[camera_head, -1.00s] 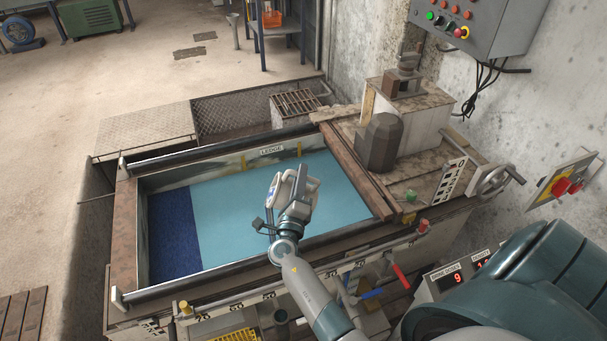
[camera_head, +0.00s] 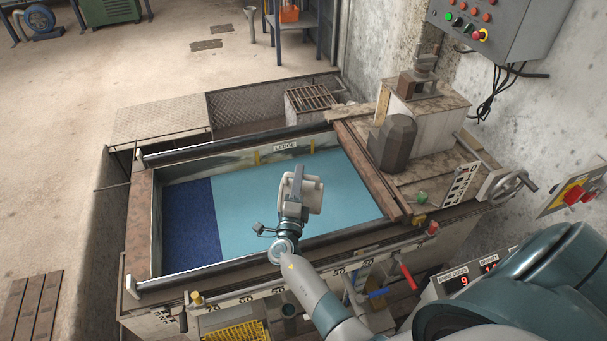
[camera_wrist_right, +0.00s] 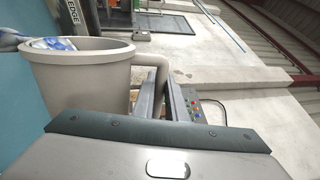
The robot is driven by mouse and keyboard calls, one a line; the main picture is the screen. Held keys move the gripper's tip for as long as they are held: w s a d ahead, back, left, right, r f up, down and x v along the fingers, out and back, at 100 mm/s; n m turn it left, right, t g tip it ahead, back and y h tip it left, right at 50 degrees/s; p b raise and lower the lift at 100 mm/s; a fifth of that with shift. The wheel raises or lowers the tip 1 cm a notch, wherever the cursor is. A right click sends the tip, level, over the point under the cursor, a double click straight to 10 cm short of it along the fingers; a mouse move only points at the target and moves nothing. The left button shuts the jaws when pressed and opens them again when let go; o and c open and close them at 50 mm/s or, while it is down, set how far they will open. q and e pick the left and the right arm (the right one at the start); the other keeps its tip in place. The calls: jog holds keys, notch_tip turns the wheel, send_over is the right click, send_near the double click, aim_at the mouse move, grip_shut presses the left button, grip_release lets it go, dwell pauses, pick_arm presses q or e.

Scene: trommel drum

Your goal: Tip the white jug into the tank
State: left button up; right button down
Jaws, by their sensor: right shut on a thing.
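The white jug (camera_head: 311,193) is held above the tank, and it looks tilted in the head view. My right gripper (camera_head: 290,207) is shut on it, apparently at the handle. In the right wrist view the jug (camera_wrist_right: 85,85) shows its wide rim and its handle, with something white and blue just inside the mouth. The tank (camera_head: 140,215) has a rusty rim, and inside it are a wide light blue area and a dark blue strip at the left. My left gripper is not in view.
A label reading LEDGE (camera_head: 286,147) is on the tank's far wall. A rusty beam (camera_head: 370,175), a dark block (camera_head: 392,143) and a handwheel (camera_head: 503,186) are on the right. A control box (camera_head: 500,30) hangs on the wall. Open floor lies beyond.

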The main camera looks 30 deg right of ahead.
aim_at(286, 176)
jog(key=shift+w+a+r+n+p, duration=0.1)
jog(key=shift+w+a+n+p, duration=0.3)
jog(key=shift+n, duration=0.1)
jog(key=shift+a, duration=0.15)
jog(key=shift+w+a+n+t+y+p, duration=0.3)
jog(key=shift+n+p, duration=0.05)
jog(key=shift+n, duration=0.25)
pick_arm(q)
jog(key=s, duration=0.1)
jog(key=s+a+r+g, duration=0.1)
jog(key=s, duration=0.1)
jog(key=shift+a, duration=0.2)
pick_arm(e)
jog(key=shift+w+a, duration=0.1)
jog(key=shift+a, duration=0.05)
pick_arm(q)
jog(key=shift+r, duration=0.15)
pick_arm(e)
jog(key=shift+w+a+n, duration=0.1)
jog(key=shift+n, duration=0.2)
